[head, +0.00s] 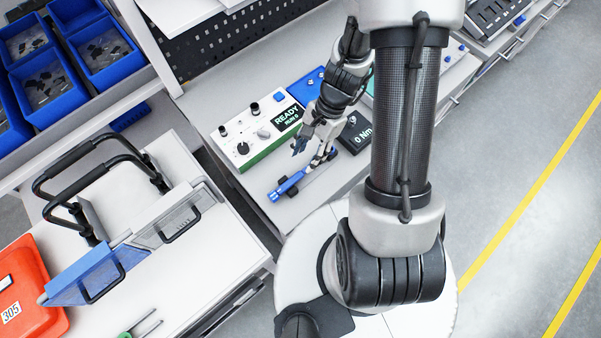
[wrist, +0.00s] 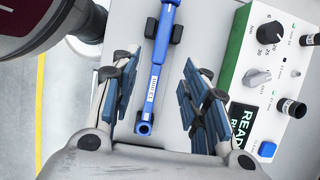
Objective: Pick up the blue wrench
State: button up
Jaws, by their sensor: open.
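The blue wrench (head: 286,187) lies on the light bench top in the head view, beside the green and white control box. Part of it is hidden under my gripper (head: 312,150). In the wrist view the wrench (wrist: 157,60) runs from the top edge down to a ringed end, with a white label on its shaft. It rests on small dark supports. My gripper (wrist: 160,95) is open, with one blue-padded finger on each side of the wrench. Neither finger visibly touches it; the exact height gap cannot be told.
The control box (head: 247,142), with knobs and a READY display, stands close beside the wrench. A black box (head: 356,133) reading 0 Nm is near my gripper. A cart (head: 190,168) with a black handle and an orange case (head: 28,290) stand left. Grey floor is open at right.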

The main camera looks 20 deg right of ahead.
aim_at(297, 176)
jog(key=b+x, duration=0.3)
jog(key=x, duration=0.5)
jog(key=shift+f, duration=0.3)
jog(key=shift+c, duration=0.3)
grip_shut()
